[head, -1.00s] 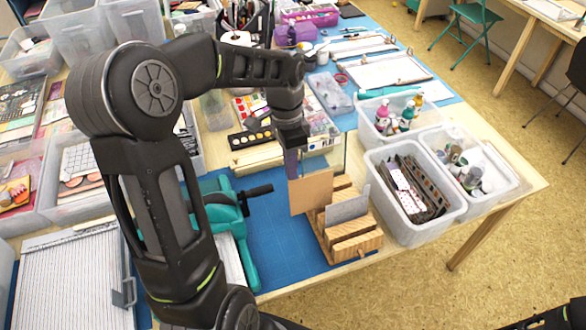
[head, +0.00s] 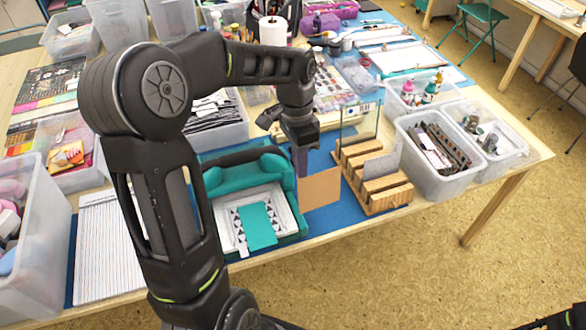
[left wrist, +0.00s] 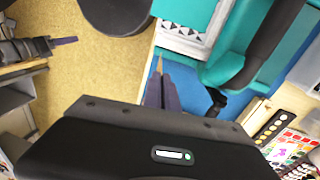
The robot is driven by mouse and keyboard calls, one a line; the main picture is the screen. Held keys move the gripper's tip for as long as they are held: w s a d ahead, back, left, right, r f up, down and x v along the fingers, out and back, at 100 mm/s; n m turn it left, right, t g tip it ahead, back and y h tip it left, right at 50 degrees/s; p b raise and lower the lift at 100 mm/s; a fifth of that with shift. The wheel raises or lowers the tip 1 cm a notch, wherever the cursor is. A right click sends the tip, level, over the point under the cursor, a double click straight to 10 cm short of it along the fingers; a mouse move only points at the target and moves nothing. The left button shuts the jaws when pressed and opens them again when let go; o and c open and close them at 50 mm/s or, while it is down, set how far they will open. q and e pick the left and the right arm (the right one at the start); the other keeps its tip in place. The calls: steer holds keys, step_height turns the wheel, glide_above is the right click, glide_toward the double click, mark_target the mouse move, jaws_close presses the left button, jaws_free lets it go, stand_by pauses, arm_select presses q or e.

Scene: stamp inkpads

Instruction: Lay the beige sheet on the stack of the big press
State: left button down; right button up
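The beige sheet (head: 320,189) hangs upright from my left gripper (head: 301,160), just right of the big press in the head view. The gripper is shut on its upper edge. In the left wrist view my left gripper (left wrist: 163,92) points at the press and the sheet (left wrist: 160,63) shows nearly edge-on. The big press (head: 279,172) is teal and stands open. Its stack (head: 229,224) has a white patterned layer with a teal piece on top. The press also shows in the left wrist view (left wrist: 231,67). My right gripper (left wrist: 62,41) shows small at the left there; its opening is unclear.
A slotted wooden rack (head: 386,193) holding a grey sheet (head: 381,166) and a clear pane stands right of the beige sheet. A clear bin (head: 440,186) stands beyond it. A ridged white board (head: 105,255) lies left of the press. Blue mat shows between press and rack.

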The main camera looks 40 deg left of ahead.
arm_select(q)
steer(key=w+d+r+n+b, duration=0.1)
steer(key=w+d+r+n, duration=0.1)
steer(key=w+d, duration=0.3)
steer(key=w+d+r+n, duration=0.3)
steer(key=w+d+n, duration=0.1)
steer(key=w+d, duration=0.2)
steer(key=shift+d+r+t+b, duration=0.25)
steer(key=shift+d+t+b, duration=0.15)
steer(key=shift+d, duration=0.1)
arm_select(e)
steer(key=shift+w+a+f, duration=0.1)
steer(key=shift+w+f, duration=0.15)
steer(key=shift+f, duration=0.7)
